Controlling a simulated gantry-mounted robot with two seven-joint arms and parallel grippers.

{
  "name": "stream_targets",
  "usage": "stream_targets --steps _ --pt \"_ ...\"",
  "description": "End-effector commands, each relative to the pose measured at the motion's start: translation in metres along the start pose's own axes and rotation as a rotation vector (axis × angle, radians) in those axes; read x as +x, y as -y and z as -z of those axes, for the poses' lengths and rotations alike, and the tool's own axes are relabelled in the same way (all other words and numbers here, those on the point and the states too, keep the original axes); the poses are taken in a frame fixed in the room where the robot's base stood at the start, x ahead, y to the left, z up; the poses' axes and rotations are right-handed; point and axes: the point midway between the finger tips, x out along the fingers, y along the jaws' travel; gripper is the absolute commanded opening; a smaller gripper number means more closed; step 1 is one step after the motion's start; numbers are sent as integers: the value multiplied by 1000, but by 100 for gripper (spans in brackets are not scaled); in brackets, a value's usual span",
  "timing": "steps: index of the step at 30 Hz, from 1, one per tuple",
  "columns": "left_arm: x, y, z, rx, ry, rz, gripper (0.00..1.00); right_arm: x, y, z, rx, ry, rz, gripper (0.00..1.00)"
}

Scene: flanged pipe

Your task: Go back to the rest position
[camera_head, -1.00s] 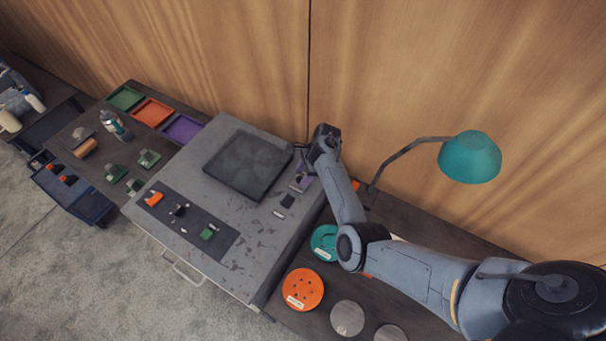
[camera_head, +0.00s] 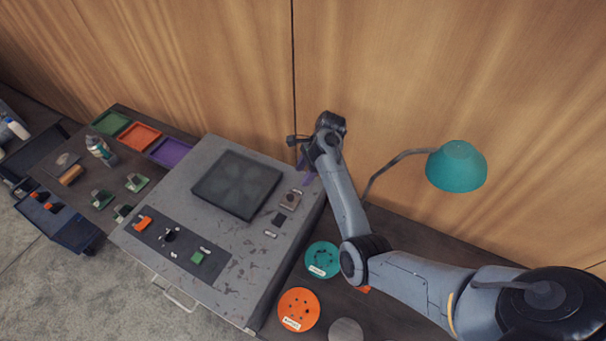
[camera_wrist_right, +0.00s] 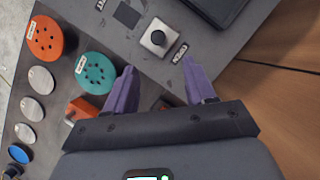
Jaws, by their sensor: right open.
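My right arm (camera_head: 345,205) reaches in from the right in the head view, with its wrist raised near the back right corner of the grey workbench top. My right gripper (camera_wrist_right: 158,75) shows best in the right wrist view: its two purple fingers are apart with nothing between them. In the head view, the purple fingers (camera_head: 307,168) are partly hidden by the wrist. Beyond the fingertips lies a small box with a round black knob (camera_wrist_right: 157,38), apart from them. My left gripper is in neither view.
A teal lamp (camera_head: 456,166) stands right of my arm, by the wooden wall (camera_head: 400,70). A dark square plate (camera_head: 237,184) lies on the grey bench (camera_head: 207,160). Orange (camera_head: 299,309) and teal (camera_head: 322,260) discs lie near the arm. Colored trays (camera_head: 140,136) are at left.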

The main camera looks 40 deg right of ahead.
Motion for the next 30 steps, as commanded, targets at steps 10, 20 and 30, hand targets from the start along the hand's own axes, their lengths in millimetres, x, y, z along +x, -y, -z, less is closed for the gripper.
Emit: stream_targets --steps 10,20,30 --pt "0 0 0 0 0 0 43 2 -1 1 1 -2 -3 55" --pt "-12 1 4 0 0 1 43 59 -74 64 45 -104 -153 55" --pt "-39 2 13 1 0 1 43 75 -235 138 -296 -405 -313 55"
